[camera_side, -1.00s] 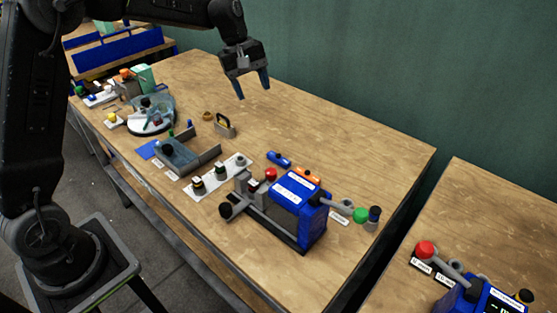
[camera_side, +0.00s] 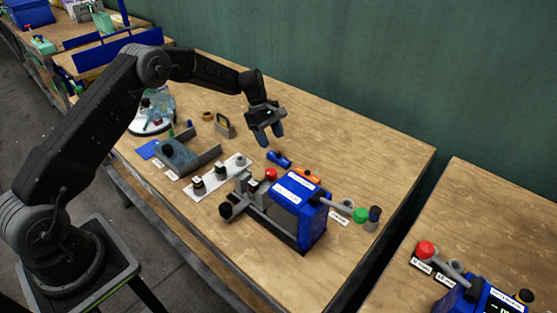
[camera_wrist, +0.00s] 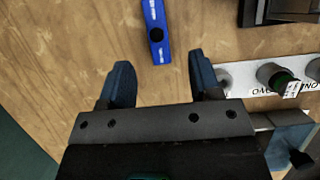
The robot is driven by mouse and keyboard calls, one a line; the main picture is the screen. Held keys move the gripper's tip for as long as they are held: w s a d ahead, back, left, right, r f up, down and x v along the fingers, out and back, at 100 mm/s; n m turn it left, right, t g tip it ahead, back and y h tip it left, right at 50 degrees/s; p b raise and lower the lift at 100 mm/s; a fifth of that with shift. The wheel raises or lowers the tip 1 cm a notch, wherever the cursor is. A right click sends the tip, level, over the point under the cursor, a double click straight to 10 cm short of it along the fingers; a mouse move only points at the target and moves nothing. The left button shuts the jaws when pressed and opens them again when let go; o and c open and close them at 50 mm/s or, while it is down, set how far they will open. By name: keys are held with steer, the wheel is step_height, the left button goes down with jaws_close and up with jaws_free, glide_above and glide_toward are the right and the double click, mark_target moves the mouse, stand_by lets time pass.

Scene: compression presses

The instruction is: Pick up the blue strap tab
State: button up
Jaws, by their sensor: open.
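The blue strap tab (camera_side: 279,159) lies flat on the wooden bench, between the white strip of weights and the orange piece. In the wrist view the strap tab (camera_wrist: 156,30) is a narrow blue bar with a dark round spot, running in from the top edge; its far end is cut off. My gripper (camera_side: 269,141) is open and empty, above the bench and just behind the strap tab in the side view. In the wrist view the strap tab lies ahead of my open fingers (camera_wrist: 160,66), in line with the gap between them.
A blue press (camera_side: 298,210) with a red knob stands close in front of the tab. The orange piece (camera_side: 306,175) lies next to it. The white strip (camera_side: 215,178) holds several dark-topped pieces. Bare wood lies behind and to the right.

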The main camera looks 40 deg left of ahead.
mark_target(278, 155)
steer(key=shift+x, duration=3.1)
steer(key=shift+w+d, duration=0.15)
